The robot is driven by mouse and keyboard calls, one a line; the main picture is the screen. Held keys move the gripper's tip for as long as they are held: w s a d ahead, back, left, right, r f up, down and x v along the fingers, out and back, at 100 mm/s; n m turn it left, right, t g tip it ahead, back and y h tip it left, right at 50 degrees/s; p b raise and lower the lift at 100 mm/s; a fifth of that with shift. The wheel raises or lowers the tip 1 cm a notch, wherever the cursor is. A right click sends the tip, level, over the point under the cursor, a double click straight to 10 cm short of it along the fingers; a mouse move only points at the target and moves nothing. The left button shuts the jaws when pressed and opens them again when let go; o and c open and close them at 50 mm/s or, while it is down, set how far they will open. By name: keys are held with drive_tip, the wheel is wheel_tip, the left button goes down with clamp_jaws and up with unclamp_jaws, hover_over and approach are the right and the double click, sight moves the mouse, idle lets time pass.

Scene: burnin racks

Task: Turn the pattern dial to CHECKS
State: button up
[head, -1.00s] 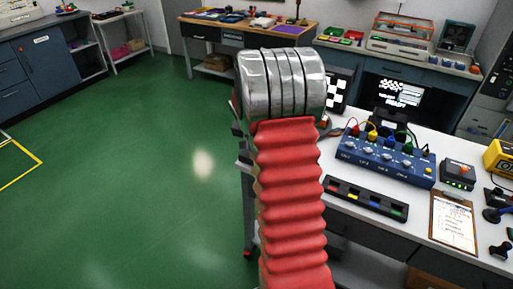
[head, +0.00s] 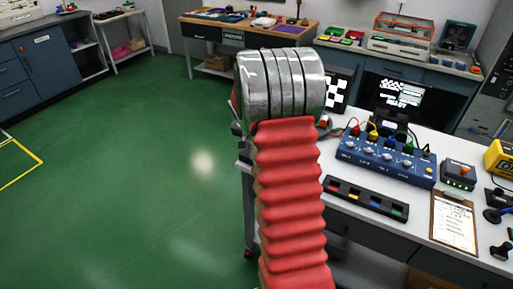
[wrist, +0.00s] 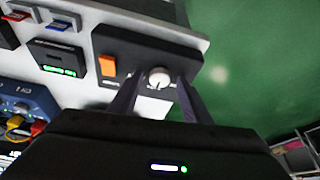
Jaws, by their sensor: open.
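In the wrist view a round silver-white dial (wrist: 158,77) with a dark pointer mark sits on a dark box (wrist: 135,48). Its lettering is too small to read. My gripper (wrist: 160,83) is open, with one finger on each side of the dial. A gap shows beside the dial; whether a finger touches it I cannot tell. In the head view my arm hides the gripper and dial. A black-and-white checkered panel (head: 338,90) shows partly behind my arm.
An orange switch (wrist: 107,66) sits beside the dial on the same box. A small box with a green display (wrist: 57,59) is nearby. In the head view a blue box with cables (head: 385,160), a clipboard (head: 454,222) and a lit screen (head: 399,94) stand on the bench. Green floor lies left.

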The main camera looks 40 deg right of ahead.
drive_tip(key=shift+r, duration=0.15)
drive_tip(key=v, duration=1.3)
drive_tip(key=shift+r, duration=0.2)
drive_tip(key=shift+a, duration=0.15)
